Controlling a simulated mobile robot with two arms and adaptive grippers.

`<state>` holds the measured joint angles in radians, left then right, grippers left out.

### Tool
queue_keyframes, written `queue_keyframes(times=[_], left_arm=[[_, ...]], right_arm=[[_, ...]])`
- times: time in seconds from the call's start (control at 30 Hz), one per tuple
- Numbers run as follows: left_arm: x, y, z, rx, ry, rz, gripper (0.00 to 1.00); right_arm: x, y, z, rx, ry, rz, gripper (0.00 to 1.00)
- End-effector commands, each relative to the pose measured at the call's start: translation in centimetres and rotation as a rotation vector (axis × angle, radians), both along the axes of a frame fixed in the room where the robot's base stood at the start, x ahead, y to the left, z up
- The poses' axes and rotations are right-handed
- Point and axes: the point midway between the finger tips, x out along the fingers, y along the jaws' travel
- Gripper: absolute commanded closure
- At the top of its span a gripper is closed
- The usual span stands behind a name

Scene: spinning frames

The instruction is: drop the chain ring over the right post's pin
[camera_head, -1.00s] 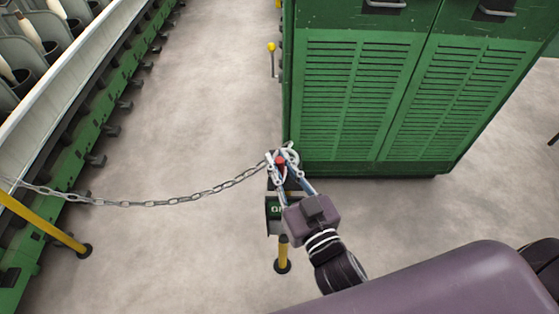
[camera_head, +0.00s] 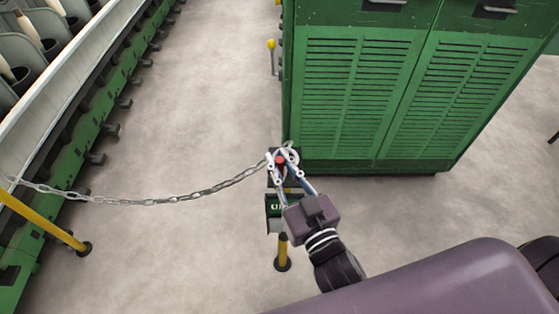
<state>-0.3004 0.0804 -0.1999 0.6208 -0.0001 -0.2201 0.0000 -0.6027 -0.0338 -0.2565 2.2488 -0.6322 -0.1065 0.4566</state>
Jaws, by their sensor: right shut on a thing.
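My right gripper (camera_head: 281,163) is shut on the chain ring (camera_head: 291,156), a pale ring at the right end of the grey chain (camera_head: 180,197). The chain sags from the ring to the left edge of the view. The right post (camera_head: 283,255) is yellow with a dark foot and stands below the gripper. Its upper part and pin are hidden behind the gripper and a dark green sign box (camera_head: 278,207). A small red part shows between the fingers; I cannot tell what it belongs to. I cannot tell whether the ring is around the pin. My left gripper is not in view.
A green louvred cabinet (camera_head: 355,100) stands just behind the gripper. A green machine frame (camera_head: 100,100) runs along the left. A yellow post (camera_head: 40,220) leans in at the left edge. Bare floor (camera_head: 205,90) lies between the machine and the cabinet.

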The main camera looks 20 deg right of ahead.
Motion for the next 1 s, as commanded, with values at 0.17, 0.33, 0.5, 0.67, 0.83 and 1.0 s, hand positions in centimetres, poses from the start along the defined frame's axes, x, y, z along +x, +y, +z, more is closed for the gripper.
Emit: queue_keyframes(times=[0.17,0.33,0.5,0.67,0.83,1.0], left_arm=[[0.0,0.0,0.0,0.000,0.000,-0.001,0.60],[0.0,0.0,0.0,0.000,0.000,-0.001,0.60],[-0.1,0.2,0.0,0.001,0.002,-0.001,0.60],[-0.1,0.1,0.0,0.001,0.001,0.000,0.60],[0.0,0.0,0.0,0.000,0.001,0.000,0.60],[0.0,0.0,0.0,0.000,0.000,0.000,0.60]], right_arm=[[0.0,0.0,0.1,0.000,-0.001,0.000,0.71],[0.0,0.0,0.0,0.001,-0.001,0.000,0.66],[-0.1,0.0,0.0,0.001,0.001,0.000,0.66],[-1.1,-0.1,-0.1,0.003,0.003,0.000,0.66],[-3.7,-0.5,-0.2,0.002,0.006,-0.001,0.66],[-6.6,-0.9,-0.2,0.002,0.006,-0.002,0.66]])
